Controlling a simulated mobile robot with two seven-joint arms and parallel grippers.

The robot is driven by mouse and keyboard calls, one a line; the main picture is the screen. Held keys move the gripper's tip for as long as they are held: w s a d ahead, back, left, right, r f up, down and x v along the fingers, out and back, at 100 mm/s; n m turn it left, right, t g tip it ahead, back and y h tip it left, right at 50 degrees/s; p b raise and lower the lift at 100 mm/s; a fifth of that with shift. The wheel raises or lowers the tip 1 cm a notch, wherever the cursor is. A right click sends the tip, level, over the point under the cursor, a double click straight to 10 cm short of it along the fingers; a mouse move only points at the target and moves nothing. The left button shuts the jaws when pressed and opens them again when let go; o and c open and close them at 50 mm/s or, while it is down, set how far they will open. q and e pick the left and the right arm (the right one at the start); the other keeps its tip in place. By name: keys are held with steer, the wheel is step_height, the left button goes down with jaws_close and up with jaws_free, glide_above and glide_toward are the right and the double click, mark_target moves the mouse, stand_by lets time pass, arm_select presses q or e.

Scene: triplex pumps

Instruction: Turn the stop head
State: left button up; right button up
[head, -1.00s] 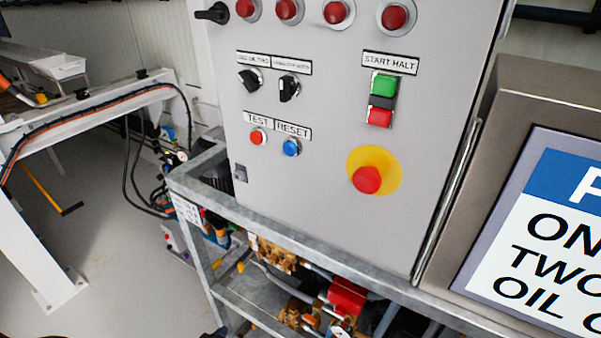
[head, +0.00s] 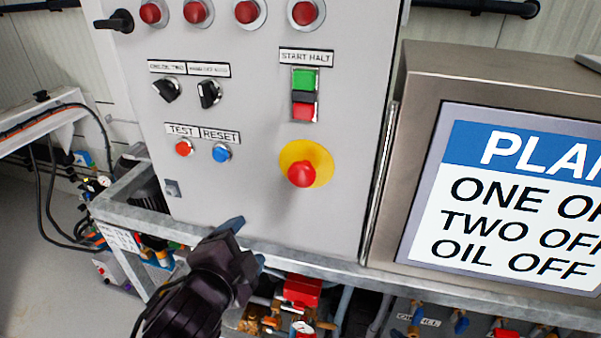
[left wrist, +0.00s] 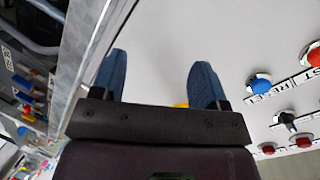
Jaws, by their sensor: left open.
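The stop head (head: 301,174) is a red mushroom knob on a yellow round plate (head: 322,158), low on the right side of the grey control panel (head: 255,130). My left gripper (head: 247,243) is in front of the panel's lower edge, below and left of the stop head and apart from it. Its blue fingers are spread and empty. In the left wrist view my left gripper (left wrist: 160,75) shows two parted fingers with the panel face beyond. A bit of yellow plate (left wrist: 181,105) shows near the right finger's base; the red head is hidden there. My right gripper is not in view.
Green and red START HALT buttons (head: 304,95) sit above the stop head. TEST (head: 184,148) and RESET (head: 221,153) buttons and two black selector knobs are to its left. A metal frame rail (head: 330,268) runs under the panel. A sign box (head: 500,190) stands right.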

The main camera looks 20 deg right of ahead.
arm_select(q)
steer(key=s+d+r+m+h, duration=0.1)
steer(key=s+d+r+m, duration=0.4)
steer(key=r+m, duration=0.25)
steer(key=m+t+b, duration=0.1)
steer(key=m+t, duration=0.1)
steer(key=m, duration=0.9)
glide_toward(299, 179)
steer(key=x, duration=0.3)
steer(key=shift+h, duration=0.4)
steer(key=p+x, duration=0.1)
steer(key=x, duration=0.5)
steer(key=shift+w+d+f, duration=0.1)
steer(key=shift+w+d, duration=0.05)
steer(key=shift+w, duration=0.2)
steer(key=shift+w+d, duration=0.25)
steer(key=shift+w, duration=0.2)
steer(key=shift+c, duration=0.3)
